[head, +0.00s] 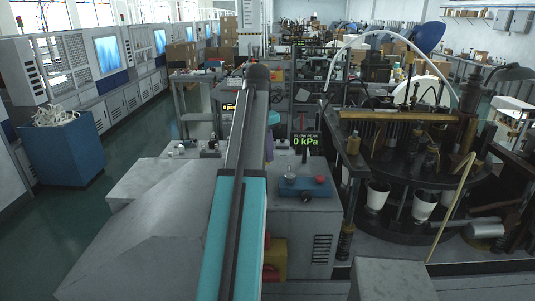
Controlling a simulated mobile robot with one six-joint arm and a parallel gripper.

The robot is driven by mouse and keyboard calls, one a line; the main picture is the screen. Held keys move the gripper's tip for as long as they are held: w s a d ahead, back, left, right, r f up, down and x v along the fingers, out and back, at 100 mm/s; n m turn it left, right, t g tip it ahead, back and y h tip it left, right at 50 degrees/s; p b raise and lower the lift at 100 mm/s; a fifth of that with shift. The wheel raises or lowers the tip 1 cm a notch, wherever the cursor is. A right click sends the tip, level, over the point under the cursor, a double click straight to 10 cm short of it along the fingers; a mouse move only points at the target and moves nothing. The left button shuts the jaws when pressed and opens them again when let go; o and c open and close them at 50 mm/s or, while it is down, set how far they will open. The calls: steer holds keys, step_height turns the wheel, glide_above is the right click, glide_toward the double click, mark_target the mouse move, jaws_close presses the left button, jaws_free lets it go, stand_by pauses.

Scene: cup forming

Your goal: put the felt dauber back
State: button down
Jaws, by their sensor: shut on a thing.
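My own arm runs up the middle of the head view and hides much of what lies behind it. My gripper cannot be made out; it is hidden behind the arm or out of frame. I cannot pick out the felt dauber for certain. A small purple patch (268,147) shows just right of the arm, too covered to name. A blue plate (302,187) with a red knob (320,180) sits on the grey cabinet (305,230) right of the arm.
The cup-forming machine (410,150) with white cups (377,197) stands close on the right. A display (306,140) reads 0 kPa. Small items (209,149) stand on a light bench left of the arm.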

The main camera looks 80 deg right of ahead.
steer(key=d+p, duration=0.1)
steer(key=d, duration=0.2)
steer(key=shift+d+f, duration=0.15)
steer(key=shift+d, duration=0.25)
steer(key=shift+f, duration=0.1)
steer(key=shift+a+f+p, duration=0.1)
steer(key=shift+f+p, duration=0.7)
steer(key=shift+f, duration=0.05)
steer(key=shift+f+p, duration=0.3)
steer(key=shift+f, duration=0.55)
steer(key=shift+f, duration=0.1)
steer(key=c, duration=1.6)
jaws_free()
